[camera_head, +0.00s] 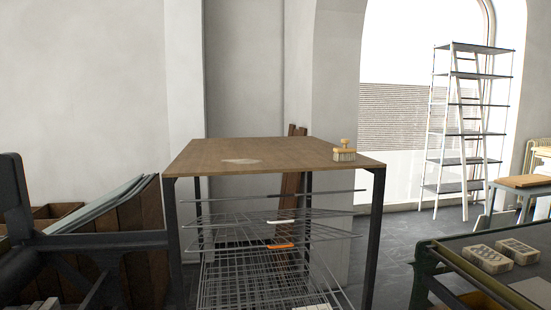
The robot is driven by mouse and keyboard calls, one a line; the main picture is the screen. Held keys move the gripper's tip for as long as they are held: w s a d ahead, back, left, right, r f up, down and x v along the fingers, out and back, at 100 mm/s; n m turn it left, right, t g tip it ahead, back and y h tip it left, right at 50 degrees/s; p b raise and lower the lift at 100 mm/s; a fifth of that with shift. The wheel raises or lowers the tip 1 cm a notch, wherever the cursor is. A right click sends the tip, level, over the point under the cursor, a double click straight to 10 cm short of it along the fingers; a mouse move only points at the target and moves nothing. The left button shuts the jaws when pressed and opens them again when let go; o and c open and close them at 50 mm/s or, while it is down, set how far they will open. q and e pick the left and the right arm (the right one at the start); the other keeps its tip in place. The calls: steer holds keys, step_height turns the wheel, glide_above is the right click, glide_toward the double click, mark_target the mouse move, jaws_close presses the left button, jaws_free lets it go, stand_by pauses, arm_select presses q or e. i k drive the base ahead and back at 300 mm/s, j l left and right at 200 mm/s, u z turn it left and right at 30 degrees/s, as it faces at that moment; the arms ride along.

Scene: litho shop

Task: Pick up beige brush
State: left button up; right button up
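The beige brush (344,154) stands on the brown wooden table top (260,148), close to its right edge. It has a small wooden knob on top and pale bristles below. Neither of my grippers shows in the head view, so nothing is seen touching the brush.
Below the table top are wire drying racks (260,275) between dark metal legs. Wooden crates (140,240) with sheets stand at left. A dark bench (480,245) with two pale blocks stands at right. A tall shelf (465,130) stands by the window. Floor shows between table and bench.

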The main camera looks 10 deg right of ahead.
mark_target(344, 154)
steer(key=i+l+z, duration=0.1)
steer(key=i, duration=1.15)
